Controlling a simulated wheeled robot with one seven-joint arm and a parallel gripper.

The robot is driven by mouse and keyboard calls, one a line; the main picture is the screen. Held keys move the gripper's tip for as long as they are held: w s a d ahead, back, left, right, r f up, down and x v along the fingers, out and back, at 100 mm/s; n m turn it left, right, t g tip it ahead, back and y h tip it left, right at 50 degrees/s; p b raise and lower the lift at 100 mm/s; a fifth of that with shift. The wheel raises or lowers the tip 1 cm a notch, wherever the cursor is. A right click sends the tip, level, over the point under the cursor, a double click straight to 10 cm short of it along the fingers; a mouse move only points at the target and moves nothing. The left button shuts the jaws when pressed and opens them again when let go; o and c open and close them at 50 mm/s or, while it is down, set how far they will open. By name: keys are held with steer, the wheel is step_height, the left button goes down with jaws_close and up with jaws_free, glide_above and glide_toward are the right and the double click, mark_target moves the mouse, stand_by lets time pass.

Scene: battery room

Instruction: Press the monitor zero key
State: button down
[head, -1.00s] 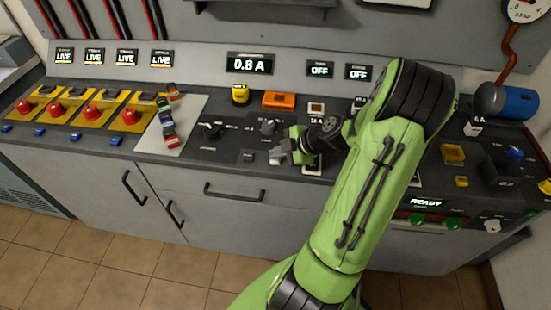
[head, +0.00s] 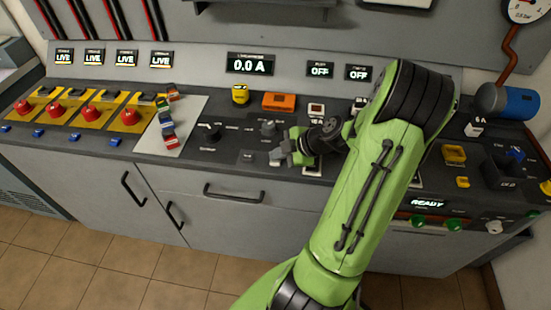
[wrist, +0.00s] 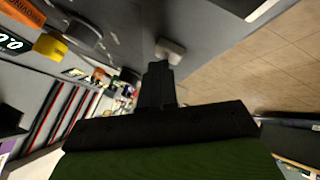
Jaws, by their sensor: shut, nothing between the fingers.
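The monitor display (head: 250,64) on the back panel reads 0.0 A. A small dark key (head: 247,156) with a label too small to read lies near the front of the bench; I cannot confirm that it is the zero key. My gripper (head: 277,158) is shut and empty, low over the bench front just right of that key. Whether the fingertips touch anything is hidden. In the wrist view, the shut fingers (wrist: 160,80) point toward the bench edge, and a pale block shows at their tip.
A dark rotary knob (head: 211,131) stands left of my gripper, and another knob (head: 268,128) stands behind it. An orange box (head: 278,101) and a yellow cylinder (head: 240,94) stand further back. Red buttons (head: 130,117) on yellow plates are at left.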

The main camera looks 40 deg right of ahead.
mark_target(278, 161)
steer(key=shift+r, duration=0.75)
steer(key=shift+r+p, duration=1.65)
steer(key=shift+r, duration=0.85)
